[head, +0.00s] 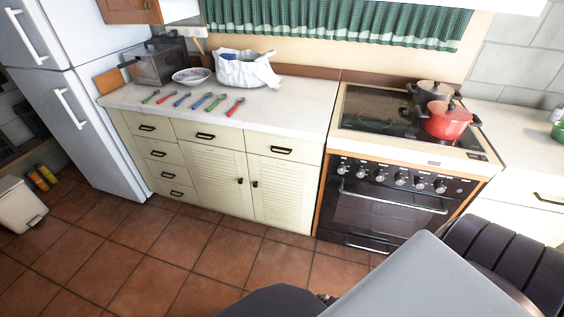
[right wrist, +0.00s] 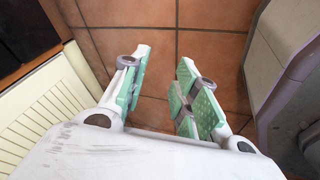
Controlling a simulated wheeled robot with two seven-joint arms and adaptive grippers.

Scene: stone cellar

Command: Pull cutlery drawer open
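The cream cabinet has a top row of shut drawers with dark handles: a left drawer (head: 147,127), a middle drawer (head: 205,136) and a right drawer (head: 283,150). I cannot tell which one is the cutlery drawer. Several pieces of cutlery (head: 209,101) with coloured handles lie on the counter above them. In the right wrist view my right gripper (right wrist: 163,62) is open and empty, pointing down over the tiled floor. A slatted cream cabinet front (right wrist: 48,105) is to its left, apart from it. My left gripper is not in view.
Smaller drawers (head: 157,153) sit below the left drawer, and louvred doors (head: 215,178) below the others. The stove (head: 390,200) with a red pot (head: 446,122) stands to the right, the fridge (head: 75,100) to the left. The tiled floor (head: 150,265) before the cabinet is clear.

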